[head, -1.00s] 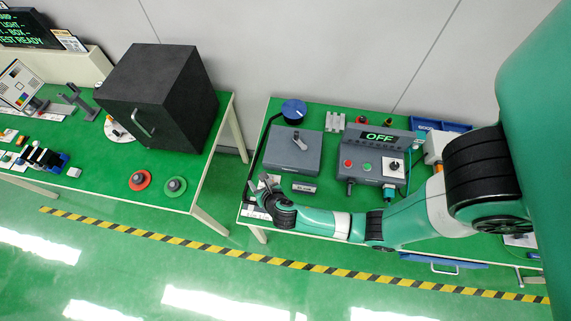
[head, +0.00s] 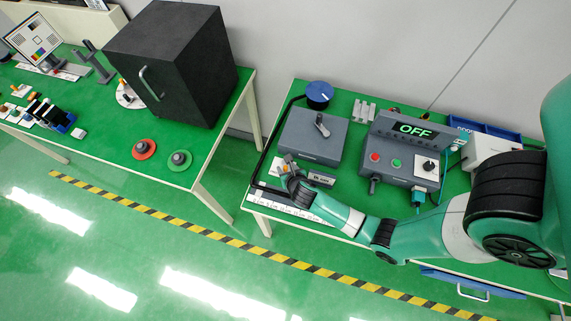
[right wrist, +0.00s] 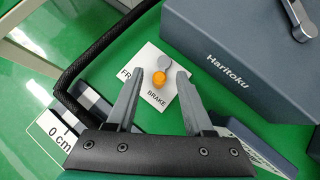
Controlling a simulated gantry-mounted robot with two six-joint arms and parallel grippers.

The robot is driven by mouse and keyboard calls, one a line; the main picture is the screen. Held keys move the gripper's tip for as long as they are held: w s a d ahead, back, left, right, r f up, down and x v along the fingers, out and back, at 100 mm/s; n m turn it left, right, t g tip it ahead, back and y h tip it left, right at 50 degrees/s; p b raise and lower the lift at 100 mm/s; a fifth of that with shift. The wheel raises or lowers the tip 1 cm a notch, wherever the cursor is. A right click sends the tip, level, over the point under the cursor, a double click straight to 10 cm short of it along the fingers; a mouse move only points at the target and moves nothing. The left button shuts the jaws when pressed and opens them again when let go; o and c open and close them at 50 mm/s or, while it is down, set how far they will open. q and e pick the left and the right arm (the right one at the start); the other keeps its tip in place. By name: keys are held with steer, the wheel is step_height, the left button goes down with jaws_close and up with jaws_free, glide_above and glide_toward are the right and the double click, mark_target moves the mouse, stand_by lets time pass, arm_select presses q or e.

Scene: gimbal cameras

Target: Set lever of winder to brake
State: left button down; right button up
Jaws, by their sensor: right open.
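The lever shows in the right wrist view as an orange knob (right wrist: 159,79) with a round grey part just behind it. It stands on a white plate (right wrist: 150,58) marked "BRAKE" and with a partly hidden word starting "FR". I cannot tell which mark the lever points to. My right gripper (right wrist: 158,80) is open, one finger on each side of the knob, with gaps visible. My left gripper is out of view.
The grey "Haritoku" box (right wrist: 225,55) with a crank stands close right of the plate. A black bar (right wrist: 82,58) runs along its left. A blue knob (head: 319,94) and a control box reading "OFF" (head: 401,158) stand behind and right. A ruler strip lies along the front edge.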

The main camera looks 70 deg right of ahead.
steer(key=shift+x, duration=0.95)
jaws_close()
steer(key=shift+s+d+r+n+p, duration=0.1)
steer(key=shift+s+r+n+p, duration=0.2)
steer(key=shift+p, duration=0.85)
steer(key=shift+w+f+n+t+y, duration=0.1)
steer(key=shift+n+t+y, duration=0.2)
steer(key=shift+f, duration=0.15)
